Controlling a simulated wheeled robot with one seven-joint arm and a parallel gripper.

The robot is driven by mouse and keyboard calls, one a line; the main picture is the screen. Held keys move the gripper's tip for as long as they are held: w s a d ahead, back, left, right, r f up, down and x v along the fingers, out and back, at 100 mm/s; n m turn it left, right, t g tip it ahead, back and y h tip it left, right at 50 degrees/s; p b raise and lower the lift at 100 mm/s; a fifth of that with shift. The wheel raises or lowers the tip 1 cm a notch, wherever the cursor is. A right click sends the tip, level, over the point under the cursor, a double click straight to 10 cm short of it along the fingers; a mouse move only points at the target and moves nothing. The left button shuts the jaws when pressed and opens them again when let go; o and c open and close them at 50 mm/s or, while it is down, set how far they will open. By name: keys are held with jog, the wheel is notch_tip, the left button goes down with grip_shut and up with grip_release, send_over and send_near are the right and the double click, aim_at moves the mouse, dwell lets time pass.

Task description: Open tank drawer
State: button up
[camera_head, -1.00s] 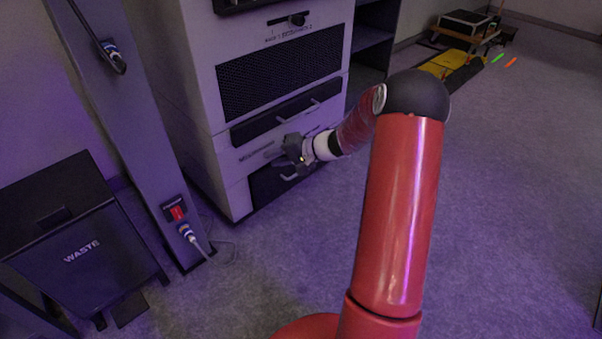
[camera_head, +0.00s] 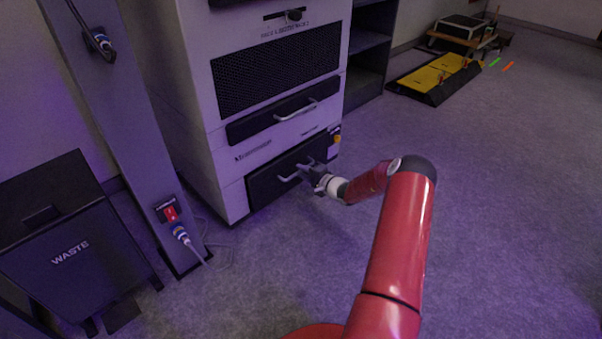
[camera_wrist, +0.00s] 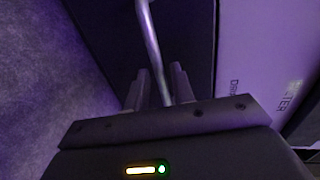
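The lower black drawer (camera_head: 266,187) at the base of the grey cabinet has a metal bar handle (camera_head: 287,178). The drawer front looks flush with the cabinet. My gripper (camera_head: 310,168) is at the right part of this handle. In the wrist view the handle bar (camera_wrist: 150,40) runs down between the two fingers of my gripper (camera_wrist: 167,78), with a finger on each side. The fingers are close to the bar, but I cannot tell whether they press on it. My gripper hides the handle's right end in the head view.
Above is another black drawer (camera_head: 265,122) with its own handle, below a mesh panel (camera_head: 280,70). A post (camera_head: 125,130) with a red switch and a black waste bin (camera_head: 70,240) stand left. A yellow-and-black ramp (camera_head: 437,80) lies far right.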

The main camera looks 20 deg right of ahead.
jog(key=shift+x, duration=0.75)
grip_shut()
jog(key=shift+s, duration=0.1)
